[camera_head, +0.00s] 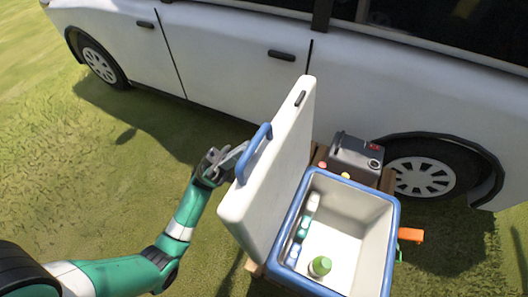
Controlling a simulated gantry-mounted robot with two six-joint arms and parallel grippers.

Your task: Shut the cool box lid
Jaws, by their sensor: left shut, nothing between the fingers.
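The cool box (391,240) stands open, with a blue rim and a white inside. Its white lid (276,180) stands raised, roughly upright, along the box's left side. A blue handle (252,152) is on the lid's outer face. My left gripper (240,154) is shut beside the lid's outer face, close to the handle. I cannot tell whether it touches the lid or handle. A bottle with a green top (320,266) and several small white, blue and green items lie inside the box. My right gripper is not in view.
A grey device (356,154) sits on a wooden stand behind the box. A white car (225,60) is parked along the back. An orange object (411,235) is right of the box. Open grass (90,185) lies to the left.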

